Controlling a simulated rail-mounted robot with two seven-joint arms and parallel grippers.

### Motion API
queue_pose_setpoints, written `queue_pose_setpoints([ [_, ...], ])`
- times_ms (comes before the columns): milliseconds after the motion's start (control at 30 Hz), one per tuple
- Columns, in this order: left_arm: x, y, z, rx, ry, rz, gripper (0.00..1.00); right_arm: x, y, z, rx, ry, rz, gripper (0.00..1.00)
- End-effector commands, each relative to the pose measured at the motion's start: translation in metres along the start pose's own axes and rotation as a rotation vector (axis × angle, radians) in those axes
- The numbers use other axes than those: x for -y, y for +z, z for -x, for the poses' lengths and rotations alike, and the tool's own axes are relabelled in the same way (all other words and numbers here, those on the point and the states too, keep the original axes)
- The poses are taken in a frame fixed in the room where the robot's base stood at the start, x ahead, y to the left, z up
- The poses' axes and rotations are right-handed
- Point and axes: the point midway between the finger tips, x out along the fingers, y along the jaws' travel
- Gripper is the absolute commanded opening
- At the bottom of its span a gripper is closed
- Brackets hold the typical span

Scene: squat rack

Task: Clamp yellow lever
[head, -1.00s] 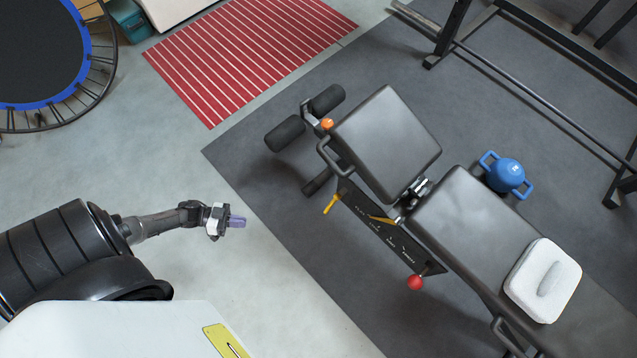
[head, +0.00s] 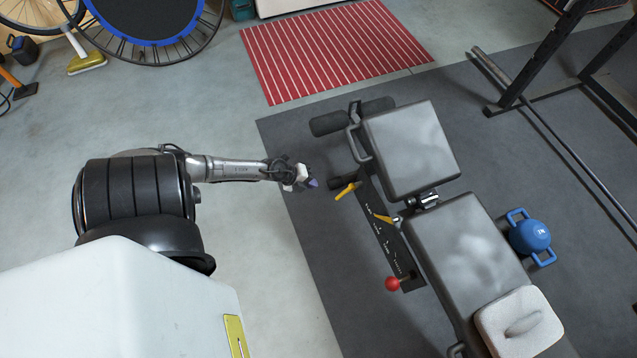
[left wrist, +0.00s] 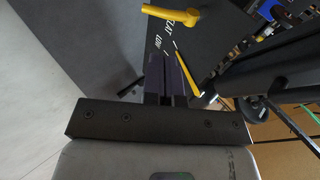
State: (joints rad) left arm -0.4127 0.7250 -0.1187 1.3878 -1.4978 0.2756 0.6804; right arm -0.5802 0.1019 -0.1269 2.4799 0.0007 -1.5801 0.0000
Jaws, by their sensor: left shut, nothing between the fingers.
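A short yellow lever (head: 347,190) sticks out to the left from the side of the grey bench (head: 410,150). My left gripper (head: 313,183) is just left of it, apart from it, with the fingers pointing at it. A second yellow piece, a pointer (head: 383,219), lies along the black lettered panel (head: 393,248). The left wrist view shows my left gripper's purple fingers (left wrist: 166,78) shut and empty. There a thick yellow handle (left wrist: 190,14) lies beyond the tips, and a slim yellow bar (left wrist: 186,73) is right of them. My right gripper is out of view.
A red knob (head: 392,284) stands at the panel's lower end. A white pad (head: 500,335) lies on the bench, and a blue kettlebell (head: 530,236) stands right of it. Floor left of the bench is clear.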

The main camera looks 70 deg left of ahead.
Motion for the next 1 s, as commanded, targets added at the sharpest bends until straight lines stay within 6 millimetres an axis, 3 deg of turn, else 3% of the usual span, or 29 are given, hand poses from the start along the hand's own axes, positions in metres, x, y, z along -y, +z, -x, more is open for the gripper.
queue_pose_setpoints([
  [200, -0.004, 0.0, -0.048, -0.002, -0.003, 0.002, 0.0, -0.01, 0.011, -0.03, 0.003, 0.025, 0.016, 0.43],
  [500, -0.004, 0.0, -0.098, -0.002, 0.0, 0.002, 0.0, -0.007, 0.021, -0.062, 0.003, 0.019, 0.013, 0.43],
  [700, -0.003, 0.0, -0.116, -0.003, 0.001, 0.002, 0.0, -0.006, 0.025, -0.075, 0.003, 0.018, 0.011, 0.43],
  [1000, -0.001, -0.001, -0.123, -0.002, 0.002, 0.003, 0.0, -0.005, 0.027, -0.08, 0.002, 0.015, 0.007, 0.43],
])
